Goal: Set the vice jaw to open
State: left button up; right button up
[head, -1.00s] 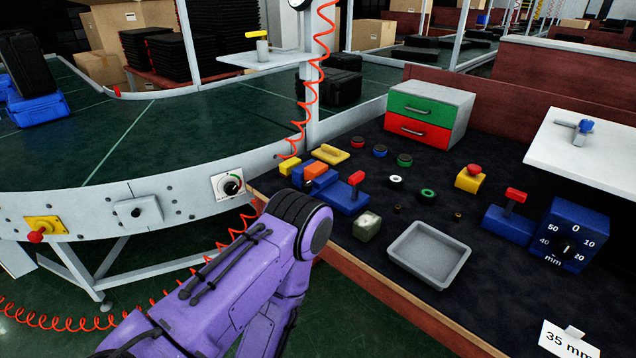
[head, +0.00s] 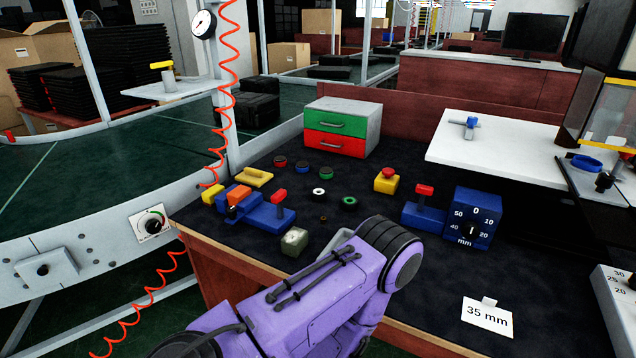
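A blue vice-like device (head: 268,215) with a red-topped lever (head: 279,196) stands at the left of the dark bench mat, with an orange block (head: 239,194) at its left end. A second blue base (head: 424,217) with an upright red handle (head: 424,190) stands further right, next to a blue box with a dial (head: 472,217) marked in mm. I cannot tell for sure which is the vice, nor how its jaw is set. A purple arm of mine crosses the lower middle from the left. Neither gripper is in view.
A grey tray (head: 336,240) is mostly hidden behind my arm. A green-and-red drawer box (head: 337,146), several rings, a yellow box with a red button (head: 387,181) and a "35 mm" card (head: 487,318) are on the bench.

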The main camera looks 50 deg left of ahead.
aim_at(233, 213)
jog(key=z, duration=0.65)
jog(key=k, duration=0.9)
jog(key=u, duration=1.25)
